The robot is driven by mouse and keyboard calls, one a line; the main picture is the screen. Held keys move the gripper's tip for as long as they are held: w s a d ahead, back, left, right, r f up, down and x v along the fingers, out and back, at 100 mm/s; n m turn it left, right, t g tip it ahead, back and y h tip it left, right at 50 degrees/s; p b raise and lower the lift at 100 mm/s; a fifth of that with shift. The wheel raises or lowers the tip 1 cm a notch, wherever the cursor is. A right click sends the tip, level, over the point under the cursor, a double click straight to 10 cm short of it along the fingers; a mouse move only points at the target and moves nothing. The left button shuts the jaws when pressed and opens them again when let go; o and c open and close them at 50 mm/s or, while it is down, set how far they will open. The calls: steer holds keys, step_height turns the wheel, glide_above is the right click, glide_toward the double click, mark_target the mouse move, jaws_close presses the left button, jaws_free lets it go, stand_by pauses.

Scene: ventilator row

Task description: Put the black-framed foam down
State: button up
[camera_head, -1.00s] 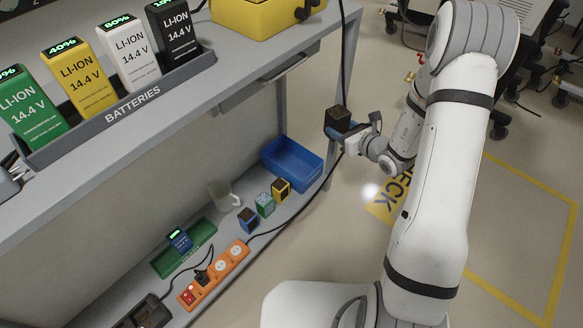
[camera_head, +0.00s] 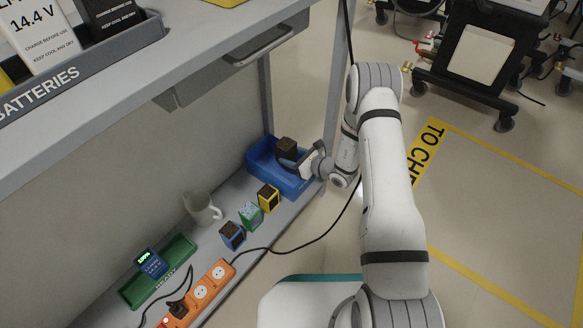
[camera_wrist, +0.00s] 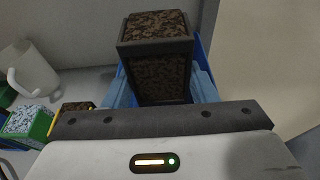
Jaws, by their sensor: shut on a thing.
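The black-framed foam (camera_head: 287,148) is a dark block with brown speckled faces. My gripper (camera_head: 291,160) is shut on it and holds it over the blue bin (camera_head: 257,168) on the lower shelf. In the wrist view the foam (camera_wrist: 160,75) sits between the blue fingertips of my gripper (camera_wrist: 165,88), upright, with its top and one side showing. The blue bin lies behind and below it. Whether the foam touches the bin's floor cannot be told.
A yellow-framed foam (camera_head: 268,198), a green one (camera_head: 250,215) and a blue one (camera_head: 232,235) stand in a row beside a mug (camera_head: 203,209). An orange power strip (camera_head: 202,292), its cable and a green tray (camera_head: 133,291) lie nearer. The upper shelf overhangs.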

steer(key=shift+f+b, duration=0.85)
steer(key=shift+f, duration=1.25)
steer(key=shift+d, duration=0.1)
steer(key=shift+f, duration=0.55)
steer(key=o, duration=1.1)
steer(key=shift+f, duration=0.15)
steer(key=shift+c, duration=0.2)
